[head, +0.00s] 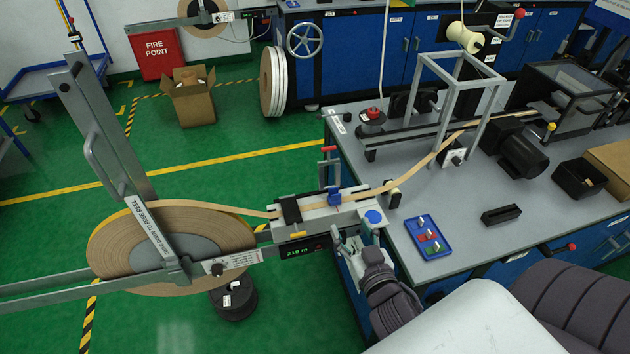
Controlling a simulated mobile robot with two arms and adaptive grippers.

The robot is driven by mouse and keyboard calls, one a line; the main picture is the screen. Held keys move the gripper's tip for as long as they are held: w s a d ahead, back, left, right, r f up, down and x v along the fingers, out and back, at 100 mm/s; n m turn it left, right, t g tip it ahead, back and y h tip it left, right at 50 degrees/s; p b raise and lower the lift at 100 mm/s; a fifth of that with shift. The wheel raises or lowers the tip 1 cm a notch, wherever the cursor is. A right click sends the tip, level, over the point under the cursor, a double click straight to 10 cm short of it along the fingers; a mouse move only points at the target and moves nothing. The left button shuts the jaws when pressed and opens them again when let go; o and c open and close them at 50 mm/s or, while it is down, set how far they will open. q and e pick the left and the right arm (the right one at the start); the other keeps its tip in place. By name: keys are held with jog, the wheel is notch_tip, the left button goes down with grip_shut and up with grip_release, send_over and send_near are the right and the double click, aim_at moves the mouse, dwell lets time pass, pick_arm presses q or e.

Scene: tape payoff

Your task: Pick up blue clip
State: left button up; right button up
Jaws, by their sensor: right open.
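A small blue clip (335,198) sits on the pale splice block (318,211), over the tan tape (375,192) that runs across it. My right gripper (343,238) is open at the near side of the block, below and slightly right of the clip and apart from it. Its arm comes in from the lower right. Nothing shows between its fingers, though they are small in the view. My left gripper is not in view.
A large tape reel (110,246) with a raised metal arm stands at left. A blue tray (412,228) with several small pieces and a black holder (501,215) lie on the grey bench (460,200). A metal frame (428,105) stands behind.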

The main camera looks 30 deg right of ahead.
aim_at(337, 197)
jog(key=p+x, duration=0.1)
jog(key=x, duration=0.6)
jog(key=shift+d, duration=0.1)
jog(key=shift+w+d+p, duration=0.1)
jog(key=shift+w+p, duration=0.25)
jog(key=shift+w, duration=0.15)
jog(key=shift+w+d, duration=0.15)
jog(key=shift+w, duration=0.2)
jog(key=p+x, duration=0.1)
jog(key=x, duration=0.3)
jog(key=shift+w+f, duration=0.15)
jog(key=shift+f, duration=0.05)
jog(key=c, duration=0.4)
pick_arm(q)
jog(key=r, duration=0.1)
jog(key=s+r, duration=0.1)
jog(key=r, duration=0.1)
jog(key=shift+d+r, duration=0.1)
pick_arm(e)
grip_shut()
jog(key=shift+r, duration=0.1)
